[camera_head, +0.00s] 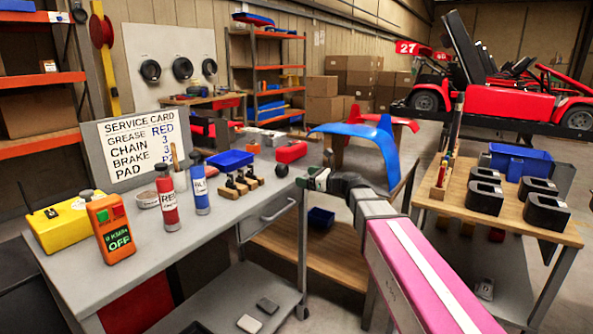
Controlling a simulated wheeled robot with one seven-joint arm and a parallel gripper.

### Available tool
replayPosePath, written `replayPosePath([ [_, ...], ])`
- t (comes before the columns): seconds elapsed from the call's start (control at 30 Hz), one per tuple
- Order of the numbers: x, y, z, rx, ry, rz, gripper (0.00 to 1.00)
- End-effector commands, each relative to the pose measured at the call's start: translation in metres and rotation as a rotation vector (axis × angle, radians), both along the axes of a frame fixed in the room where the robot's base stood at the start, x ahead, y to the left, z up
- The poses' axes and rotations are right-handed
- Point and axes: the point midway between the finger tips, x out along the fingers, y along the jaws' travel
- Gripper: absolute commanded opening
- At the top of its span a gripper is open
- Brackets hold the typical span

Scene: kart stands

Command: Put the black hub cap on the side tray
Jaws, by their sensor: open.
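A small round black thing (281,170), which looks like the black hub cap, lies near the right edge of the grey workbench (262,205). My gripper (306,181) is open and empty, just right of it and apart from it, at the bench's right edge. Its fingers are small and partly unclear here. I cannot tell for sure which thing is the side tray. A shallow blue tray (230,161) lies on the bench, left of the black thing.
A red bottle (167,197), a blue bottle (199,191) and a service card (150,142) stand on the bench. A blue and red curved panel (365,145) rises behind my arm. A wooden-topped cart (515,222) with black blocks and a blue bin (520,163) stands right.

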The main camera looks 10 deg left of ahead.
Motion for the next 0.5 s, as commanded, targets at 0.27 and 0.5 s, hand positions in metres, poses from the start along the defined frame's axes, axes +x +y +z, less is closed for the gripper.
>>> replayPosePath([
  [0.27,0.009,0.019,0.019,0.096,0.070,-0.006,0.85],
  [0.5,0.023,0.051,0.018,0.093,0.068,-0.005,0.85],
])
